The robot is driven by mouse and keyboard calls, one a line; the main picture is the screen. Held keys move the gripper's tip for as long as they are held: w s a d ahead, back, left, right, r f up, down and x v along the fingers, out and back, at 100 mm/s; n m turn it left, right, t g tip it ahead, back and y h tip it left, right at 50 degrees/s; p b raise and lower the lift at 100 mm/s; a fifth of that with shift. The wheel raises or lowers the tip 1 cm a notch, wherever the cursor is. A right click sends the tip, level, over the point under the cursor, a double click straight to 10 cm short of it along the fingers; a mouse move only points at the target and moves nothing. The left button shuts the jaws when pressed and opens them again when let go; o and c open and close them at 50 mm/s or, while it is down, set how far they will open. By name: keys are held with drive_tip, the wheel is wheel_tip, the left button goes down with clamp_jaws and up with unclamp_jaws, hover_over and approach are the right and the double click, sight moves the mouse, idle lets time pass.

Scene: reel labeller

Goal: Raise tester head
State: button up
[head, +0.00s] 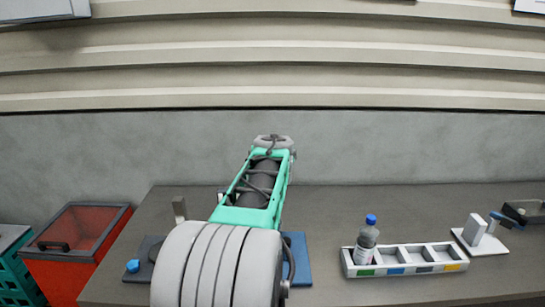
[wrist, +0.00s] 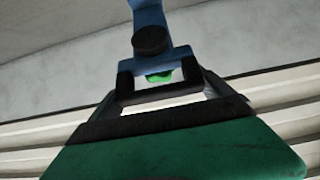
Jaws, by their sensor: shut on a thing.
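In the wrist view, a blue arm-like part (wrist: 148,14) with a round black knob (wrist: 151,41) comes down from the top edge; I take it for the tester head. My gripper (wrist: 154,62) is shut on it at the knob end, with the dark fingers on either side. A small bright green patch (wrist: 158,77) shows just below the knob. In the head view, my teal and grey arm hides my gripper and the tester head. A blue base plate (head: 298,262) shows just right of my arm on the bench.
The grey bench (head: 390,205) runs along a wall. A dark unit with a blue knob (head: 132,266) stands left of my arm. A compartment tray (head: 350,268) holds a blue-capped bottle (head: 367,240) at right. A red bin (head: 82,232) stands left of the bench.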

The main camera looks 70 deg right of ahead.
wheel_tip(320, 180, down, 2)
drive_tip(key=shift+a+f, duration=0.1)
drive_tip(key=o, duration=1.7)
drive_tip(key=shift+o, duration=0.5)
drive_tip(key=shift+w+d+y, duration=0.15)
drive_tip(key=shift+d+y, duration=0.15)
drive_tip(key=shift+d, duration=0.1)
drive_tip(key=shift+a+r, duration=0.3)
drive_tip(key=shift+r, duration=0.2)
drive_tip(key=b+v, duration=0.2)
drive_tip(key=v, duration=0.5)
drive_tip(key=shift+a, duration=0.25)
